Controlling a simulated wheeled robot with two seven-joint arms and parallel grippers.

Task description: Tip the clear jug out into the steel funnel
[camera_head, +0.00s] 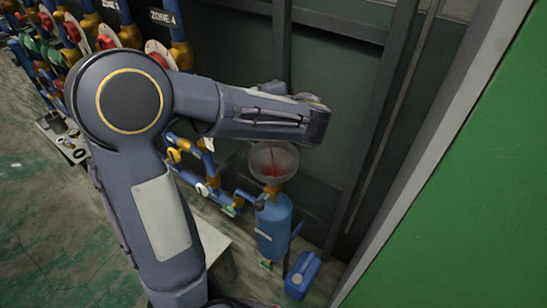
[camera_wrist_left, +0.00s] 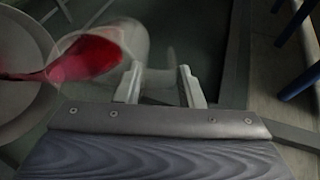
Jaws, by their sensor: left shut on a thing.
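The clear jug (camera_wrist_left: 138,40) shows in the left wrist view, tilted on its side with its mouth toward the left. Red liquid (camera_wrist_left: 88,57) lies along it and runs out in a stream over the steel funnel (camera_wrist_left: 12,118). In the head view the funnel (camera_head: 288,158) stands open side up on the blue tank, with red liquid in its bowl. My left gripper (camera_wrist_left: 160,70) is shut on the jug's handle side, beside and above the funnel. In the head view my forearm hides the jug and the gripper. My right gripper is not in view.
The blue tank (camera_head: 273,228) stands under the funnel, with blue pipes and valves to its left. A blue canister (camera_head: 302,275) is on the floor at its lower right. A dark panelled wall (camera_head: 335,75) is close behind. Red-handled valves (camera_head: 72,30) line the upper left.

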